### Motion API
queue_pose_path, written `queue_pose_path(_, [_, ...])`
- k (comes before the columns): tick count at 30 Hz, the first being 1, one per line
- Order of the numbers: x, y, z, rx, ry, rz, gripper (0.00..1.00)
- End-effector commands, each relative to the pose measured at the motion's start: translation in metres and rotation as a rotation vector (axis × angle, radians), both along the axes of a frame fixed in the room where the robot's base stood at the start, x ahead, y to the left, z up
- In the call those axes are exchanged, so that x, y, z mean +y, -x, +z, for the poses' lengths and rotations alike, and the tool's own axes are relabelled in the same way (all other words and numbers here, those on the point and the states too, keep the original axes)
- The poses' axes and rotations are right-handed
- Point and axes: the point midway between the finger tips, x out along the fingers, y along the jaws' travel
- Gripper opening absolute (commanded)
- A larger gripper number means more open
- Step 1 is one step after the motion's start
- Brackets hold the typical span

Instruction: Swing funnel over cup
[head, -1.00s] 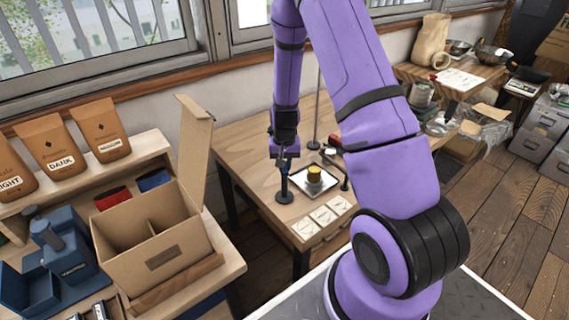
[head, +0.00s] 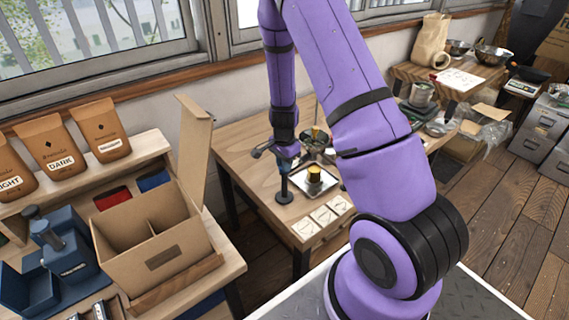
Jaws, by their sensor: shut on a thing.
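The yellow cup (head: 315,173) stands on a pale square tray (head: 326,187) on the wooden table. The funnel (head: 317,147) looks like a dark metal dish and sits above and slightly behind the cup in this view. A short post with a round dark base (head: 284,199) stands left of the tray. My gripper (head: 287,151) points down at the top of this post, left of the funnel. It is shut on what seems to be the funnel's arm. The fingertips are small and partly hidden, so the exact grip is unclear.
Pale cards (head: 323,215) lie at the table's front edge. An open cardboard box (head: 153,245) stands on the left shelf, its raised flap near the table. Another table (head: 446,77) with bowls and a paper bag is at the back right.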

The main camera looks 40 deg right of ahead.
Motion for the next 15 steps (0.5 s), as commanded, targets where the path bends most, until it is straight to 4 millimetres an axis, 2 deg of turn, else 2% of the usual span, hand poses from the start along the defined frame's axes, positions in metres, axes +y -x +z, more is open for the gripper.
queue_pose_path(15, [0.0006,-0.0005,0.0002,-0.001,0.0,-0.118,0.0])
